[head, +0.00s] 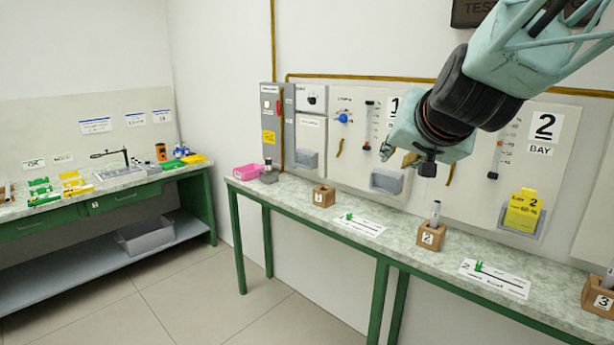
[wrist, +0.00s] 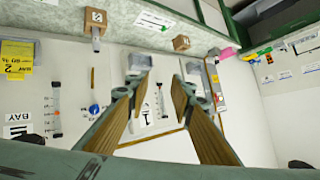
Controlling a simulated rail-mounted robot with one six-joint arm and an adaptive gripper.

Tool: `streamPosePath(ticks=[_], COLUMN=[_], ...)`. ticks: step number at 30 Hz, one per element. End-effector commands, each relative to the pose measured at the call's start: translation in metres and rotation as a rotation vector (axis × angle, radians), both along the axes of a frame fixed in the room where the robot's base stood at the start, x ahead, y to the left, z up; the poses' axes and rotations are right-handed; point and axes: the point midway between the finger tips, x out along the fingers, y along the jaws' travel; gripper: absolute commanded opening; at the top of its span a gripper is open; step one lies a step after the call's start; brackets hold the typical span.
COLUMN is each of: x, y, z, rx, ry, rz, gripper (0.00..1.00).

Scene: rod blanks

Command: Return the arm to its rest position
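My gripper (head: 411,160) hangs from my teal arm in the air in front of the bay panels, above the bench and touching nothing that I can see. In the wrist view my gripper (wrist: 161,88) shows two tan-padded fingers spread apart with nothing between them. The wrist picture is upside down, with the bench along its top. Wooden block 2 (head: 428,240) stands on the bench below, with a pale rod (head: 435,214) upright in it. Wooden block 3 (head: 597,300) at the right edge also holds a rod.
The green-legged bench (head: 275,189) runs along the wall. Wooden block 1 (head: 323,198), a pink tray (head: 248,172) and white cards (head: 359,225) lie on it. Panels with gauges and grey holders (head: 387,180) stand behind my gripper. Another bench (head: 110,192) is at the left.

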Motion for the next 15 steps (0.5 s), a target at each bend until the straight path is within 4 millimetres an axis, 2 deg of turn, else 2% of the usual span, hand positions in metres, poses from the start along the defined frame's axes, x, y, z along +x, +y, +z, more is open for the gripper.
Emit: streamPosePath(ticks=[6,15], x=[-0.056,-0.138], y=[0.015,0.028], z=[-0.009,-0.029], rx=[-0.014,-0.046], ry=[0.086,0.213], rz=[0.070,0.152], gripper=[0.22,0.22])
